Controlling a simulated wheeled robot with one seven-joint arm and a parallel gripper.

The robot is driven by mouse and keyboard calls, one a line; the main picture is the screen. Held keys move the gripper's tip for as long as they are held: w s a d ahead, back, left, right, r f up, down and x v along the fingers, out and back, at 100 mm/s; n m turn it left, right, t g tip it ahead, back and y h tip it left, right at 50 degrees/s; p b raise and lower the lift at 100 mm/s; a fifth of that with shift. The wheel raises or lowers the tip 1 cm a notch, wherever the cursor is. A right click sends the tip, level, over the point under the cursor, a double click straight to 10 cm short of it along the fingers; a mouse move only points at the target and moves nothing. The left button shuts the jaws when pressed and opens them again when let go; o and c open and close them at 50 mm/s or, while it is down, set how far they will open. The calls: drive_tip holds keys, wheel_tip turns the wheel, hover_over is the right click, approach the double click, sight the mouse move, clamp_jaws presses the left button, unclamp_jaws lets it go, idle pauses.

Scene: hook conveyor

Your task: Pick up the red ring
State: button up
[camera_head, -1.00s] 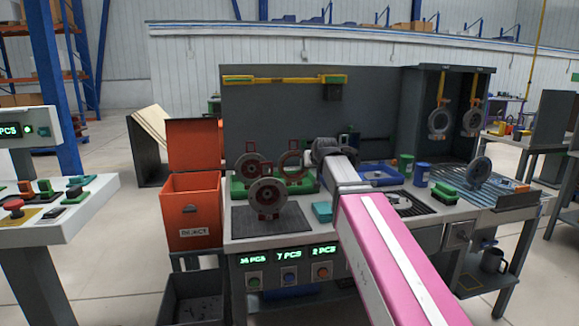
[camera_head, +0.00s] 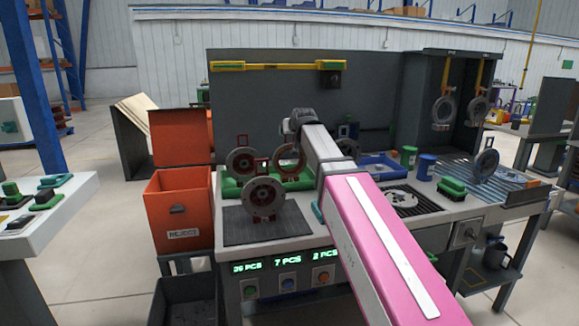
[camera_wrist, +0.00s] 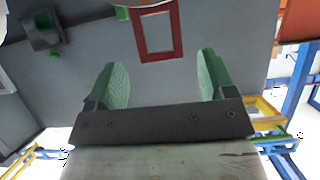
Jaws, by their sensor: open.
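A reddish ring (camera_head: 279,161) stands upright in a green rack (camera_head: 230,187) on the bench, with a red rectangular loop at its top. In the head view my wrist covers the gripper's fingers.
A grey back panel (camera_head: 265,100) with a yellow rail (camera_head: 275,66) stands behind the rings. An orange bin (camera_head: 183,215) is at the left. A blue tray (camera_head: 378,168), cups and a green brush (camera_head: 452,188) sit to the right. A dark mat (camera_head: 240,228) lies in front.

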drive_tip(key=x, duration=0.5)
drive_tip(key=shift+s+f, duration=0.1)
drive_tip(key=shift+f, duration=0.25)
clamp_jaws()
